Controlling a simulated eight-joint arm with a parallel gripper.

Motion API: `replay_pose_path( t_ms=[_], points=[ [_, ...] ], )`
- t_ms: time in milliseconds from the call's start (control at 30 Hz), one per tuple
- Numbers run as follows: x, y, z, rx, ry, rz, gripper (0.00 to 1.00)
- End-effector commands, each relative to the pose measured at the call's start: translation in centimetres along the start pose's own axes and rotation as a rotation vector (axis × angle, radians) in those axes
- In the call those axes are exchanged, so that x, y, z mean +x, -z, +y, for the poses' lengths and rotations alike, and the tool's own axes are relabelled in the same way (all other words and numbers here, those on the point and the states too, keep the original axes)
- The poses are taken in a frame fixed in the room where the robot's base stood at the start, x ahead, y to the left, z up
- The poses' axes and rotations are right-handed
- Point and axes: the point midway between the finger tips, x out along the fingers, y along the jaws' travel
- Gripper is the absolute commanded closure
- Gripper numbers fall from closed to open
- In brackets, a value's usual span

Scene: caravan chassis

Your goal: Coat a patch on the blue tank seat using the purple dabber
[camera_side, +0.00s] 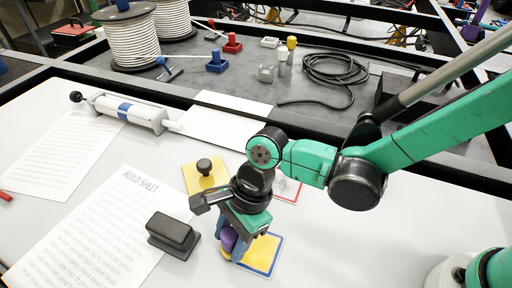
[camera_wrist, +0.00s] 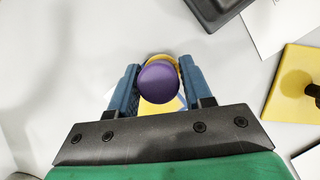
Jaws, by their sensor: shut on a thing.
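My gripper (camera_side: 232,247) points down over the table, with its blue fingers on either side of the purple dabber (camera_side: 228,239). In the wrist view the round purple top of the dabber (camera_wrist: 158,82) sits between the fingertips (camera_wrist: 157,76). My gripper is shut on it. A yellow square with a blue border (camera_side: 264,252), which looks like the blue tank seat, lies flat beside and partly under the gripper. The fingers and dabber hide its left part. Yellow (camera_wrist: 158,107) shows below the dabber in the wrist view. I cannot tell whether the dabber touches the square.
A black block (camera_side: 172,236) stands left of the gripper. A yellow plate with a black knob (camera_side: 205,174) lies behind, near a red-bordered square (camera_side: 288,188). Paper sheets (camera_side: 95,232) cover the left. A white cylinder tool (camera_side: 126,112) lies farther back, before a dark frame rail.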

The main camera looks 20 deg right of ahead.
Motion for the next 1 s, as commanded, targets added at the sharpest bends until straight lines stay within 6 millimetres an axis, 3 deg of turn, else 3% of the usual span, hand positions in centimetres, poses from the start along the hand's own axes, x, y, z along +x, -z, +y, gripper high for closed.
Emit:
replay_pose_path(
  t_ms=[133, 700, 1000],
  points=[
    [-2.1, -0.8, 0.1, 0.000, 0.000, 0.000, 1.00],
    [-6.7, -2.7, 0.1, 0.000, 0.000, 0.000, 1.00],
    [-7.5, -3.1, 0.1, 0.000, 0.000, 0.000, 1.00]
  ],
)
